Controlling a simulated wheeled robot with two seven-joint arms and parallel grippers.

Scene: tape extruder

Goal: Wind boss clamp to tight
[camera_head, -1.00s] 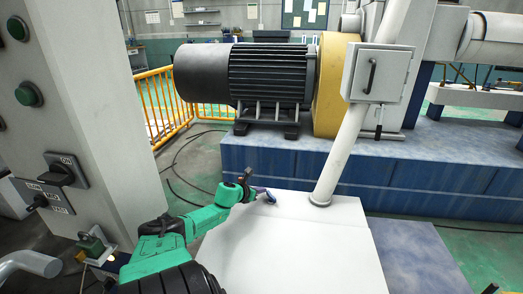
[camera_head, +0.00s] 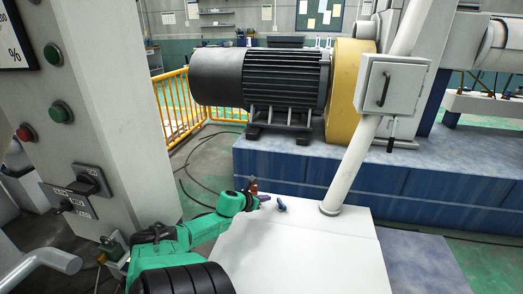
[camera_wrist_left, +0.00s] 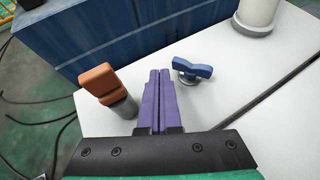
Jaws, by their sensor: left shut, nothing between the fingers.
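A blue wing-shaped knob, which looks like the boss clamp (camera_head: 282,205), stands on the white top. In the left wrist view the knob (camera_wrist_left: 193,67) sits on a short grey stem, right of the fingertips and apart from them. My left gripper (camera_head: 266,199) is shut with its purple fingers together and nothing between them. In the left wrist view the shut fingers (camera_wrist_left: 159,74) point forward over the white top. An orange-headed part (camera_wrist_left: 100,84) with a grey cylindrical body stands left of the fingers. My right gripper is not in view.
A slanted white pipe (camera_head: 347,165) meets the white top (camera_head: 300,255) right of the knob. A blue base (camera_head: 290,165) carrying a motor (camera_head: 285,80) stands behind. A grey control cabinet (camera_head: 110,130) rises at left. The white top's front is clear.

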